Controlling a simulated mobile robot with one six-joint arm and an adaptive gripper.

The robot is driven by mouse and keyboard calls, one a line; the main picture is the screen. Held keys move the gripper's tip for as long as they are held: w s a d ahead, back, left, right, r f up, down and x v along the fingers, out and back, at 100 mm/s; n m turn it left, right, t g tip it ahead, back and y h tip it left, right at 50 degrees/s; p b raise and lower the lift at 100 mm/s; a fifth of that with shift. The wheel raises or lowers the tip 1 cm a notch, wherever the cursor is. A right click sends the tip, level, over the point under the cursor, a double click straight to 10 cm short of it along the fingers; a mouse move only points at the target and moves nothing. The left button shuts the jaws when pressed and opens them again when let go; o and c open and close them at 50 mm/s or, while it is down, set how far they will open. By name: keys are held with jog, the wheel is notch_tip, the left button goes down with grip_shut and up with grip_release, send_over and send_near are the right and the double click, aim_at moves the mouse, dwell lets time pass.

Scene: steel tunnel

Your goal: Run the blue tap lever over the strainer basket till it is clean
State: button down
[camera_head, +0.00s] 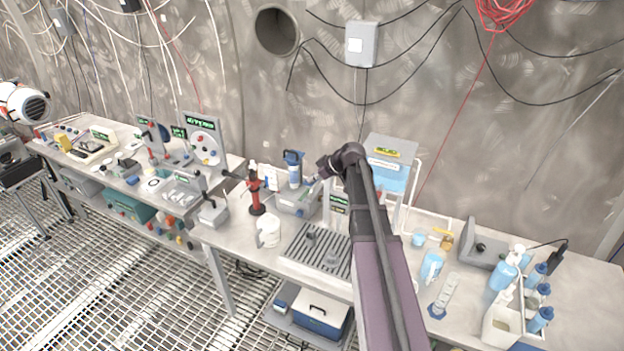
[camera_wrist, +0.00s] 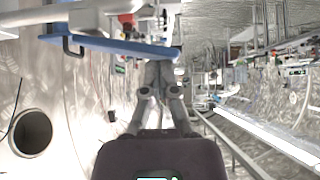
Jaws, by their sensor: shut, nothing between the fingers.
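My gripper (camera_head: 324,171) is above the bench and points left, beside a blue-topped clear cylinder (camera_head: 293,170) over a grey metal basin (camera_head: 297,200). In the wrist view my gripper (camera_wrist: 159,72) is shut and empty, its fingertips close to the end of a long blue bar (camera_wrist: 110,46). This bar may be the blue tap lever; I cannot tell whether the fingers touch it. I cannot make out the strainer basket with certainty in either view.
A tank of blue water (camera_head: 390,172) stands just right of my gripper. A red and black stand (camera_head: 255,190), a white jug (camera_head: 268,232) and a slatted drain rack (camera_head: 318,248) are nearby. Bottles (camera_head: 503,275) crowd the right end.

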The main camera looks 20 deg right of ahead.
aim_at(314, 182)
jog(key=shift+r, duration=0.15)
jog(key=r+p, duration=0.2)
jog(key=p, duration=0.1)
jog(key=r+p, duration=0.1)
jog(key=r, duration=0.1)
jog(key=shift+w+d+r, duration=0.1)
jog(key=shift+w+d, duration=0.2)
jog(key=d+p+v, duration=0.1)
jog(key=p+v, duration=0.5)
jog(key=v, duration=0.3)
jog(key=shift+w+d+p, duration=0.2)
jog(key=shift+d+p, duration=0.05)
jog(key=shift+p, duration=0.15)
dwell(1.1)
jog(key=s+a+f+m+g+h+b, duration=0.3)
jog(key=s+a+f+m+b, duration=0.1)
jog(key=s+a+f+b, duration=0.6)
jog(key=s+a+f+m+g+h+b, duration=0.3)
jog(key=s+a+f+m+b, duration=0.2)
jog(key=s+a+f+b, duration=0.5)
notch_tip(314, 182, down, 6)
jog(key=s, duration=0.2)
jog(key=shift+s, duration=0.3)
jog(key=shift+r, duration=0.1)
